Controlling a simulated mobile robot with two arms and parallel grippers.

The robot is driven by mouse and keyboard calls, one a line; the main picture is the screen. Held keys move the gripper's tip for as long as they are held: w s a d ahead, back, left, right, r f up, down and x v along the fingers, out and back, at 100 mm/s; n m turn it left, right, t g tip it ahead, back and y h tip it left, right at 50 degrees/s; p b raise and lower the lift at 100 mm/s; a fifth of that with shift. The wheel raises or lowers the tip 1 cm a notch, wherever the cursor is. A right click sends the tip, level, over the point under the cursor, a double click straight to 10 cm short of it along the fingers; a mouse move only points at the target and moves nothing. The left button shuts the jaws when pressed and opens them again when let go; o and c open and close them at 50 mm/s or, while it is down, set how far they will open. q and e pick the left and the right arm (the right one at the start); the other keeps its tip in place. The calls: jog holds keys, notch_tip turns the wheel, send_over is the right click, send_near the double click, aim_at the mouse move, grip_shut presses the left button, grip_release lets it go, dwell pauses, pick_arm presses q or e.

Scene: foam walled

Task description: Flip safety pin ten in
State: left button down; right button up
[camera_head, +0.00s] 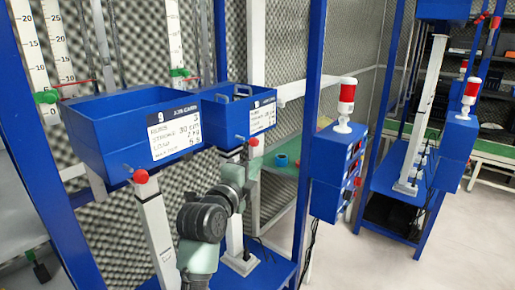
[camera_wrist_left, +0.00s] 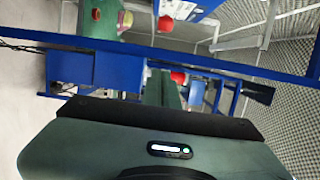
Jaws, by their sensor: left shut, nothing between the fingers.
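A blue bin with a white label marked 9 (camera_head: 105,140) is at the left in the head view, with a red knob (camera_head: 140,176) below its front. A second blue bin (camera_head: 225,117) stands right of it; its number is too small to read surely. A red knob (camera_head: 253,141) sits under this second bin on a light post. My left gripper (camera_head: 247,164) is just below that knob, small and partly hidden by my wrist; it is shut and empty. In the left wrist view a red knob (camera_wrist_left: 178,77) shows just beyond the gripper's dark edge. Contact cannot be told.
Blue frame posts (camera_head: 310,120) stand close right of the arm. A blue control box with a red-and-white lamp (camera_head: 345,102) is at the right. Another blue station (camera_head: 425,150) stands farther right. Pale floor is open between and in front of them.

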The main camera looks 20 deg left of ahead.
pick_arm(q)
jog(key=w+a+p, duration=0.2)
jog(key=w+p, duration=0.1)
jog(key=w, duration=0.7)
jog(key=shift+a, duration=0.4)
